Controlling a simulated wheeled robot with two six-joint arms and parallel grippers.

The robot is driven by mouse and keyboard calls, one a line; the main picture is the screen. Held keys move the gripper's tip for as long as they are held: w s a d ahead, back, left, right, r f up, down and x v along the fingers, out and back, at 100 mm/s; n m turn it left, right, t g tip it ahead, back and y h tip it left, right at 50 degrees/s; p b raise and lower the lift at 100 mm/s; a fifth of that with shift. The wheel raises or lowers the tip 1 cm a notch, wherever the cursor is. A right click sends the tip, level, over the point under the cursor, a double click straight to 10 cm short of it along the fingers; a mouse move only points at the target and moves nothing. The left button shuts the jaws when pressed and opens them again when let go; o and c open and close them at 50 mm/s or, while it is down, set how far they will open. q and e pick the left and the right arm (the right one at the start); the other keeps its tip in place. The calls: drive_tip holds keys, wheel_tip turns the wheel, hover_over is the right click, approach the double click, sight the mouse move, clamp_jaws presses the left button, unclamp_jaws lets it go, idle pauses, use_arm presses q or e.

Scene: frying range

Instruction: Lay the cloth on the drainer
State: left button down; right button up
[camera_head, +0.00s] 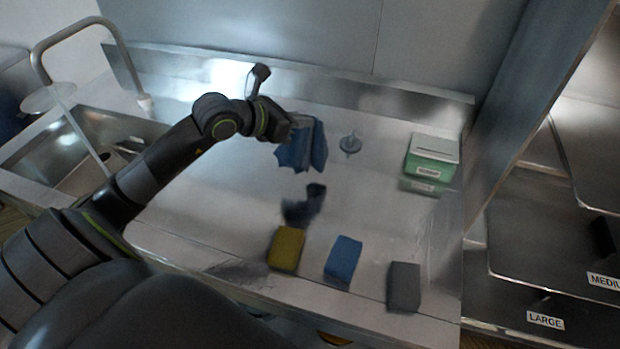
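A dark blue cloth (313,152) hangs in loose folds from my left gripper (301,124), which appears shut on its upper part. The cloth is above the shiny steel drainer (220,220), and a dark blue reflection of it shows on the metal below, apart from the cloth. The fingertips are partly hidden by the cloth and the wrist. My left arm reaches in from the lower left across the drainer. My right gripper is not in view.
A sink (85,135) with a tall tap (40,50) lies at the left. A yellow sponge (287,249), a blue sponge (343,258) and a grey block (404,286) lie along the front edge.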

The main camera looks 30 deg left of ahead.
sight(298, 205)
use_arm(q)
drive_tip(key=shift+w+a+f+m+g+h, duration=0.5)
drive_tip(key=shift+w+a+m+g+h, duration=2.3)
drive_tip(key=shift+w, duration=3.2)
drive_tip(key=shift+m+t, duration=0.4)
drive_tip(key=shift+m, duration=0.3)
drive_tip(key=s+d+f, duration=0.2)
drive_tip(key=s+f, duration=0.3)
drive_tip(key=s, duration=0.1)
drive_tip(key=s+d+f, duration=0.3)
drive_tip(key=s+f, duration=0.3)
drive_tip(key=s+d+f, duration=0.3)
drive_tip(key=s+f, duration=0.2)
drive_tip(key=s, duration=0.1)
drive_tip(key=shift+s+d+f, duration=0.1)
drive_tip(key=shift+d+f, duration=0.05)
drive_tip(key=shift+d, duration=0.1)
drive_tip(key=c, duration=1.2)
unclamp_jaws()
